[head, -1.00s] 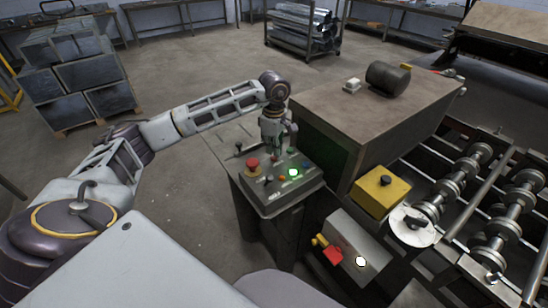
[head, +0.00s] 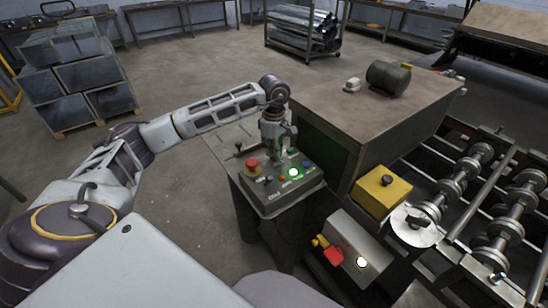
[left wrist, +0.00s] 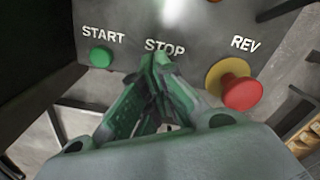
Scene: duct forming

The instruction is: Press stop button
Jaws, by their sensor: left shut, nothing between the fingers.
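The control panel (head: 285,195) is a dark box with a sloped top and several buttons. The left wrist view shows the panel's face (left wrist: 190,22) with START, STOP and REV labels. A green button (left wrist: 101,57) is under START, and a red mushroom button (left wrist: 240,92) on a yellow base is under REV. My left gripper (head: 272,155) is shut and empty, pointing down at the panel. In the left wrist view its fingertips (left wrist: 158,62) are just below the STOP label and cover the stop button's place. I cannot tell whether they touch it. My right gripper is not in view.
A large brown-topped machine cabinet (head: 375,100) stands right behind the panel. A yellow box (head: 381,192) and a grey box with a red button (head: 333,256) are to the right, beside metal rollers (head: 460,178). Open floor lies left of the panel.

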